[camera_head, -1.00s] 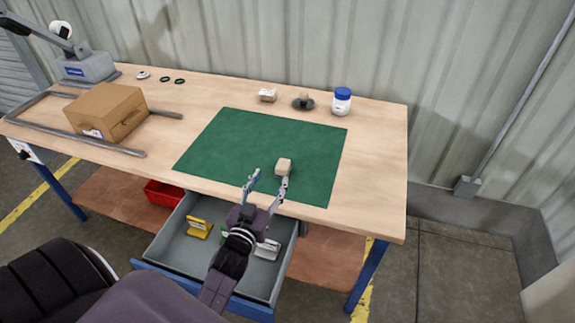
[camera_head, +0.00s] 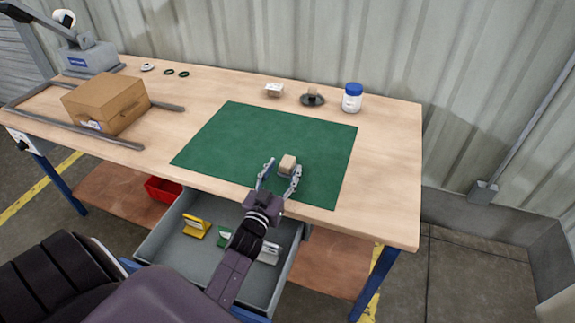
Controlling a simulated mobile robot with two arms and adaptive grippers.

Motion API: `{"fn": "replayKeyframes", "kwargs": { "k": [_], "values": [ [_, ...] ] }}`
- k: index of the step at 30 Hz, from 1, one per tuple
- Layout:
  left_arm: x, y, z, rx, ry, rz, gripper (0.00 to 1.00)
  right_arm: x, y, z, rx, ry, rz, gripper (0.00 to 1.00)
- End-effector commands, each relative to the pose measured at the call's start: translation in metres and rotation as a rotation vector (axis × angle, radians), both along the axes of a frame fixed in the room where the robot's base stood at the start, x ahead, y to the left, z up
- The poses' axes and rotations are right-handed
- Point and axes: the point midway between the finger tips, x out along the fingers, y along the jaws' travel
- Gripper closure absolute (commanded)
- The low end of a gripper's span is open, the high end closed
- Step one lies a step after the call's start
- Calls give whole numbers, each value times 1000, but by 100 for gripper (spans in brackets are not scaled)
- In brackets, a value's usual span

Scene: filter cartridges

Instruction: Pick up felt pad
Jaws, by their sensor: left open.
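A small beige block (camera_head: 288,163), which looks like the felt pad, sits on the green mat (camera_head: 225,140) right of the mat's middle. My left gripper (camera_head: 283,168) reaches in over the mat's front edge with its two fingers spread. The block lies between the fingertips, nearer the right one. I cannot tell whether either finger touches it. My right gripper is not in view.
An open drawer (camera_head: 165,240) below the table front holds several coloured pieces. A white box (camera_head: 274,90), a dark dish (camera_head: 312,100) and a blue-lidded jar (camera_head: 352,98) stand behind the mat. A cardboard box (camera_head: 108,104) stands left. Most of the mat is clear.

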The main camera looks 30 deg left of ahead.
Motion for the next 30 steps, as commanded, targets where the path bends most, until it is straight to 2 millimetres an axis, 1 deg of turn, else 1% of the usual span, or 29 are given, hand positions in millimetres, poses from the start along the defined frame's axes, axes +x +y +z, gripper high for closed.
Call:
{"fn": "replayKeyframes", "kwargs": {
  "k": [1, 3, 6, 9, 15, 27, 30],
  "values": [
    [8, 3, 3, 2, -1, 0, 51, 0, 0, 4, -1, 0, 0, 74],
    [17, 6, 2, 2, -1, 0, 51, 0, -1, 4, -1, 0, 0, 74],
    [26, 8, 1, 1, -1, 0, 51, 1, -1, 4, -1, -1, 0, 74],
    [29, 9, 1, 0, 0, 0, 51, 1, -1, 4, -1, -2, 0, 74],
    [29, 8, 0, 1, 0, 0, 52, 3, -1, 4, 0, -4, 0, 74],
    [29, 8, 0, 1, 0, 0, 95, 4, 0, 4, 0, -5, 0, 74],
    [29, 8, 1, 1, 0, 0, 96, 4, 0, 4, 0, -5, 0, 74]
  ]
}}
